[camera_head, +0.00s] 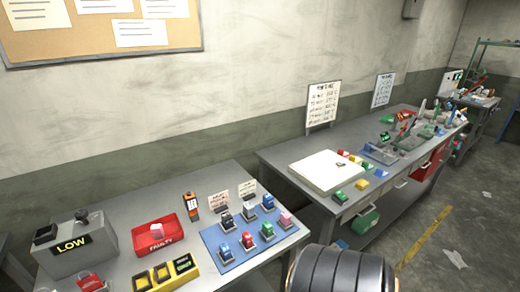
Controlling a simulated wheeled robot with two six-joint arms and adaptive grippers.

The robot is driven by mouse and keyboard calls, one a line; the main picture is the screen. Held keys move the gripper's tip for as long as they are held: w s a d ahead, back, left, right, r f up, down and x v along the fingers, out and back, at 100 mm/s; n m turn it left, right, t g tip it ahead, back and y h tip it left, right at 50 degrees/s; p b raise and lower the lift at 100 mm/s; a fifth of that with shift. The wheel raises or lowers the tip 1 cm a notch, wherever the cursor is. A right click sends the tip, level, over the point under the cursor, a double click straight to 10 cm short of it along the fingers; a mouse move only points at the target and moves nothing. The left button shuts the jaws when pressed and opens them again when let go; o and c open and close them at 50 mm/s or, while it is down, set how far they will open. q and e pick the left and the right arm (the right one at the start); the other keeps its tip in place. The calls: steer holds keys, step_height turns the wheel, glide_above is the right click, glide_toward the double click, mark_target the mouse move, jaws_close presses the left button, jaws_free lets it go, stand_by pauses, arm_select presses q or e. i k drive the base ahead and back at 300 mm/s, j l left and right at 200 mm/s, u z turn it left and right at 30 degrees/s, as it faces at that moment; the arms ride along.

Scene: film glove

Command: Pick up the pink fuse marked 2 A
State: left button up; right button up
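A pink fuse (286,219) stands in a small dark holder at the right edge of a blue mat (214,236) on the near grey table. Another pink block (157,231), perhaps also a fuse, sits in a red tray (141,241) labelled FAULTY. The markings on both are too small to read, so I cannot tell which is 2 A. Several other fuses, blue, red, white and dark, stand in holders on the mat. Neither of my grippers is in view.
A grey box (73,247) reading LOW, an orange meter (191,206) and a yellow rack (165,275) stand on the near table (112,212). A second cluttered table (281,157) is behind right. A dark ribbed round shape fills the bottom edge, possibly mine.

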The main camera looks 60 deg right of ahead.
mark_target(285, 219)
steer(key=z, duration=1.9)
